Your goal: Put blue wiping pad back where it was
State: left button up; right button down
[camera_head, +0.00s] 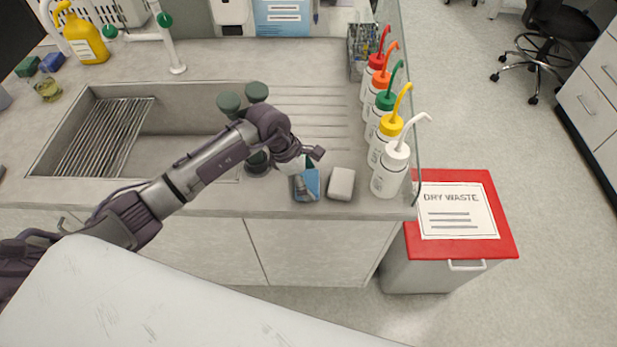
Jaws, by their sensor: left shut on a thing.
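The blue wiping pad (308,186) is near the front edge of the grey counter, below my left gripper. My left gripper (303,174) points down at the counter and is shut on the pad; the fingers partly cover it. I cannot tell whether the pad touches the counter. A white-grey pad or block (341,184) lies just to its right, with a small gap between them. My right gripper is not in view.
A sink (185,115) is at left. Several wash bottles (390,170) with coloured caps line the counter's right side by a clear panel. A red-lidded dry waste bin (462,250) stands right of the counter. Sponges (52,62) and a yellow bottle (85,42) sit at back left.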

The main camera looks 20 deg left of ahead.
pick_arm(q)
jog(key=o, duration=0.6)
jog(key=shift+f, duration=0.2)
jog(key=shift+o, duration=1.3)
jog(key=shift+r, duration=0.1)
jog(key=shift+r, duration=0.25)
jog(key=b+v, duration=0.2)
jog(key=v, duration=0.9)
jog(key=shift+a+r, duration=0.2)
jog(key=shift+r, duration=0.15)
jog(key=shift+s, duration=0.1)
